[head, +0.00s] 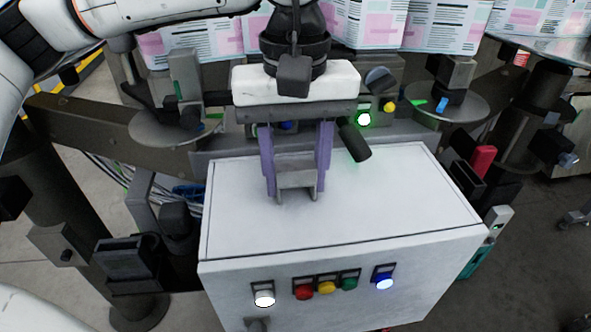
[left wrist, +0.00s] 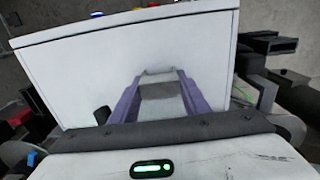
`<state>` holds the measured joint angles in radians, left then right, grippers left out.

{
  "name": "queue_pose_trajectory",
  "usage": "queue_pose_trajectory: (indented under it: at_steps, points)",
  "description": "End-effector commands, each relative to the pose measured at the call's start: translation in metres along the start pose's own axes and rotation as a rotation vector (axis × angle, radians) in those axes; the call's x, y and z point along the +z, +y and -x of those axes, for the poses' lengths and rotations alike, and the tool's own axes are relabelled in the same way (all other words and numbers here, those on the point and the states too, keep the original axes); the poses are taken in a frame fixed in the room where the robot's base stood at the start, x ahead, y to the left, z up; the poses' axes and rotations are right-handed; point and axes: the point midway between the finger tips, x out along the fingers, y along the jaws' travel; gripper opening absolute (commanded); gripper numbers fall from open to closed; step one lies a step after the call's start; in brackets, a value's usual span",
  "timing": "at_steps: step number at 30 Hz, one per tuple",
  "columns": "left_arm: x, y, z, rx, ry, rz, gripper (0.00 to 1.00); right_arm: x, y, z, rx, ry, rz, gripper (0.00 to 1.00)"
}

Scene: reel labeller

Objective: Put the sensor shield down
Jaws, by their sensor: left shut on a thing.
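The sensor shield (head: 297,180) is a small grey bracket-like piece with a flat face. My left gripper (head: 295,188) points down over the white cabinet top, its two purple fingers shut on the shield, one at each side. The shield also shows between the fingers in the left wrist view (left wrist: 160,90). It is at or just above the cabinet top (head: 390,200); I cannot tell whether it touches. The fingers hide part of its sides. My right gripper is not in view.
The cabinet front carries a white button (head: 264,298), red, yellow and green buttons, and a blue lit button (head: 383,282). Behind stand round reel plates (head: 447,100), a black cylinder (head: 354,141) and a green lamp (head: 364,119). The cabinet top is clear around the gripper.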

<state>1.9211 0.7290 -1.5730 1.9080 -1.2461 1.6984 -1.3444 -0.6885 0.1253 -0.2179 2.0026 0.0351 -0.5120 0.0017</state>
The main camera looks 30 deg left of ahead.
Motion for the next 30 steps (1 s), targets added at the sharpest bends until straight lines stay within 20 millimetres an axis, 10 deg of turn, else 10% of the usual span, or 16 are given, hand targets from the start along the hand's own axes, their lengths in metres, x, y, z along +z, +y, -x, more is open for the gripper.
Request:
queue_pose_trajectory:
  at_steps: [8, 9, 12, 24, 30]
  points:
    - [0.000, 0.000, -0.005, -0.001, 0.000, 0.000, 0.15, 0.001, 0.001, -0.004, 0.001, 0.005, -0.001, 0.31]
    - [0.000, 0.000, -0.003, -0.001, 0.000, 0.000, 0.49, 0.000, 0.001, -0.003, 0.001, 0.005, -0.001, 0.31]
    - [0.000, 0.000, -0.003, -0.001, 0.000, 0.000, 0.61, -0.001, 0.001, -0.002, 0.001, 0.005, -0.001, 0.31]
    - [0.000, 0.001, 0.007, 0.001, 0.001, 0.000, 0.61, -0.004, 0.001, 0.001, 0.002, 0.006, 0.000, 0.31]
    - [0.000, 0.002, 0.046, 0.003, 0.001, -0.001, 0.61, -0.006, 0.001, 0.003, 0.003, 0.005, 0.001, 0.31]
